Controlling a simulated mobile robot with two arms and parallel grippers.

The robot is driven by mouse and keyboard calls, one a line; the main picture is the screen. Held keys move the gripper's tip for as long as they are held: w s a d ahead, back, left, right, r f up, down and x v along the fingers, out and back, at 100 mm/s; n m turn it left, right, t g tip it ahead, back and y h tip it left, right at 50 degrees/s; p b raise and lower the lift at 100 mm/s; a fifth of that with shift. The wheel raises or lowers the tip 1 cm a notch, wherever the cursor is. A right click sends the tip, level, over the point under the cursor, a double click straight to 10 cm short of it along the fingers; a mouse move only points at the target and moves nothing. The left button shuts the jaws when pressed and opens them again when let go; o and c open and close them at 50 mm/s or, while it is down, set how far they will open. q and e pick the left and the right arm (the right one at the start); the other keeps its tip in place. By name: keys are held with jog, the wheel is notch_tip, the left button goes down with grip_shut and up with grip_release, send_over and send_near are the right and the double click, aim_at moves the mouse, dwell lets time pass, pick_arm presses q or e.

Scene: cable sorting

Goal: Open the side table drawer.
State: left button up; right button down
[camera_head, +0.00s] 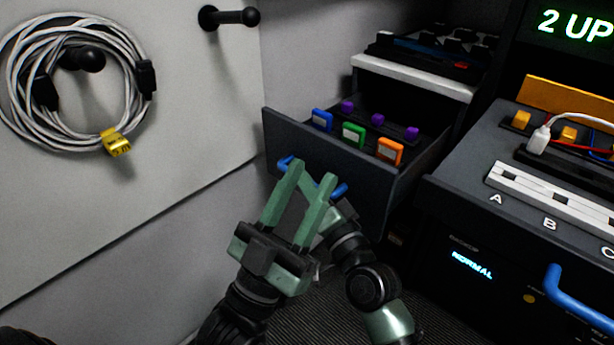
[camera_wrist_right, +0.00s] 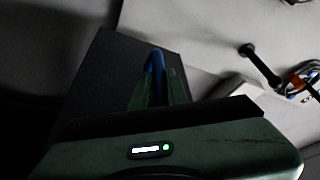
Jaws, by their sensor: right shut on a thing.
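The dark side table drawer (camera_head: 350,205) stands pulled out, and its inside shows in the head view. Its blue handle (camera_head: 341,190) is on the front face, with the middle hidden behind my left gripper. My left gripper (camera_head: 312,169) is open, its two green fingers spread in front of the handle in the picture; I cannot tell whether they touch it. My right arm comes up behind it, with its gripper mostly hidden there. In the right wrist view, my right gripper (camera_wrist_right: 157,78) is shut on the blue handle (camera_wrist_right: 156,58), in front of the dark drawer face (camera_wrist_right: 110,75).
Blue, green and orange tagged items and small purple pieces lie in the drawer. A coiled cable (camera_head: 20,115) hangs on the left wall near a black peg (camera_head: 228,17). A console (camera_head: 465,185) with a lettered white strip (camera_head: 545,195) stands at right.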

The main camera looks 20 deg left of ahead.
jog(key=shift+f, duration=0.1)
jog(key=c, duration=1.4)
grip_release()
